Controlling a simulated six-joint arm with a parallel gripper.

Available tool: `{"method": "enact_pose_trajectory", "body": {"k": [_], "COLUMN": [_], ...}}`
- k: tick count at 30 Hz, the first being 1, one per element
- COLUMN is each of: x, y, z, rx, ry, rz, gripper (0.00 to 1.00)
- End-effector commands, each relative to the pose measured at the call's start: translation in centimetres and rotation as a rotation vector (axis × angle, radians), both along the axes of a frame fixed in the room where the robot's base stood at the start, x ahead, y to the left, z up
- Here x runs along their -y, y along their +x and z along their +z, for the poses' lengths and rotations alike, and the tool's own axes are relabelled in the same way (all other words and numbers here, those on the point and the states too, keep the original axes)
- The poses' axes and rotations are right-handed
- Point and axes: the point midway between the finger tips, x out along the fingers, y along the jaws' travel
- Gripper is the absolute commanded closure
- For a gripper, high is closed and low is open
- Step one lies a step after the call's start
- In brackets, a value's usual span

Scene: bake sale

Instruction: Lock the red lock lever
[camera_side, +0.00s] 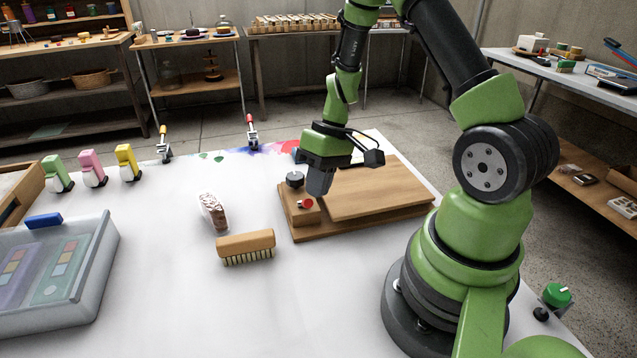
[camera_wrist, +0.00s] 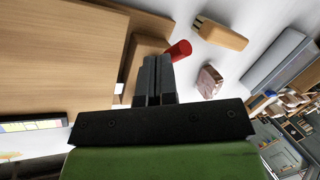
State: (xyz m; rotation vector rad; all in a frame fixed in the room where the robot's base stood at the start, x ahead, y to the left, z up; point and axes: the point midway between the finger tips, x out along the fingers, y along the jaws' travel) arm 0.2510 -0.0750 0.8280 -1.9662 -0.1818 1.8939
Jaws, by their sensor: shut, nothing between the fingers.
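A short red peg (camera_side: 307,203) sticks out of the small wooden block (camera_side: 299,214) at the left end of the wooden board; a black knob (camera_side: 295,180) is on the same block. In the wrist view the red peg (camera_wrist: 180,50) is a cylinder just beyond and right of my fingertips. My gripper (camera_side: 319,188) is shut and empty, pointing down close beside the block; its fingers show in the wrist view (camera_wrist: 156,72). I cannot tell whether it touches. A red-handled clamp (camera_side: 252,131) stands at the table's back edge, handle upright, away from my gripper.
A wooden brush (camera_side: 246,245) and a wrapped item (camera_side: 213,212) lie left of the board (camera_side: 410,214). A yellow-handled clamp (camera_side: 163,142), several colored dispensers (camera_side: 93,169) and a clear bin (camera_side: 95,275) are further left. The front table (camera_side: 200,320) is clear.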

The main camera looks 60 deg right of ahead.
Motion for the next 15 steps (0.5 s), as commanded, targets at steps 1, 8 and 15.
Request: {"method": "enact_pose_trajectory", "body": {"k": [1, 8, 15], "x": [0.0, 1.3, 2.9], "y": [0.0, -0.5, -2.9], "z": [0.0, 0.7, 3.6], "rx": [0.0, 0.003, 0.002], "ry": [0.0, -0.002, -0.002], "rz": [0.0, -0.003, -0.002], "gripper": [1.0, 1.0, 1.0]}}
